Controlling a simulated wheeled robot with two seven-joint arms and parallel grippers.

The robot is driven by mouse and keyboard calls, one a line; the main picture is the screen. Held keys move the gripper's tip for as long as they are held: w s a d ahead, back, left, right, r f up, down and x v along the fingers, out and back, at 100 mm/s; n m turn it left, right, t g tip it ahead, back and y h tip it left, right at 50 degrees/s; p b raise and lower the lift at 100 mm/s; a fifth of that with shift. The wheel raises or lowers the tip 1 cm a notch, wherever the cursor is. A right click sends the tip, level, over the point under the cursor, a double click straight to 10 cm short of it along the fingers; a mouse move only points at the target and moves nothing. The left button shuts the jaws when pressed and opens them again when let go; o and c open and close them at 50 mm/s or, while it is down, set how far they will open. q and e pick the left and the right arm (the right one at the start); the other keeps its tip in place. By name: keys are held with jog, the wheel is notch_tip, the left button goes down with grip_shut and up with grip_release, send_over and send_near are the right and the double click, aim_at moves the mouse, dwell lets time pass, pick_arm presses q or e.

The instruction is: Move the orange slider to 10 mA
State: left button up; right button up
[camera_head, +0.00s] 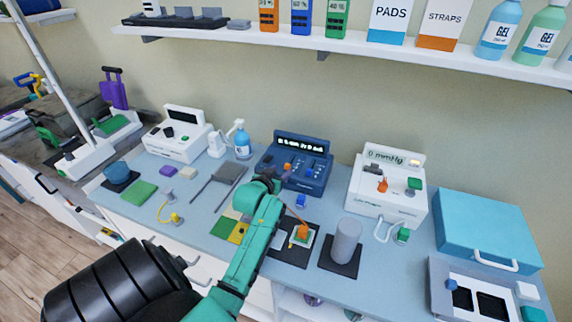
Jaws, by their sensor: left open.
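The dark blue device (318,187) stands at the back middle of the bench, with a lit display (303,143) along its top; I cannot read the display's text surely. The small orange slider (287,167) sits on the left part of its panel. A blue knob (310,171) is to the right of it. My left gripper (272,177) is at the device's front left corner, close to the orange slider. It is open, seen from behind, with the fingertips partly hidden; I cannot tell whether they touch the slider. My right gripper is not in view.
A white mmHg device (388,200) stands right, a white device (178,145) left. A teal case (487,231) is far right. A shelf (350,47) hangs above.

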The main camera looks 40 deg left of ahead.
aim_at(287, 166)
pick_arm(q)
jog(key=x, duration=0.6)
jog(key=shift+w+a+f, duration=0.1)
jog(key=shift+w+f, duration=0.1)
jog(key=shift+w, duration=0.05)
grip_shut()
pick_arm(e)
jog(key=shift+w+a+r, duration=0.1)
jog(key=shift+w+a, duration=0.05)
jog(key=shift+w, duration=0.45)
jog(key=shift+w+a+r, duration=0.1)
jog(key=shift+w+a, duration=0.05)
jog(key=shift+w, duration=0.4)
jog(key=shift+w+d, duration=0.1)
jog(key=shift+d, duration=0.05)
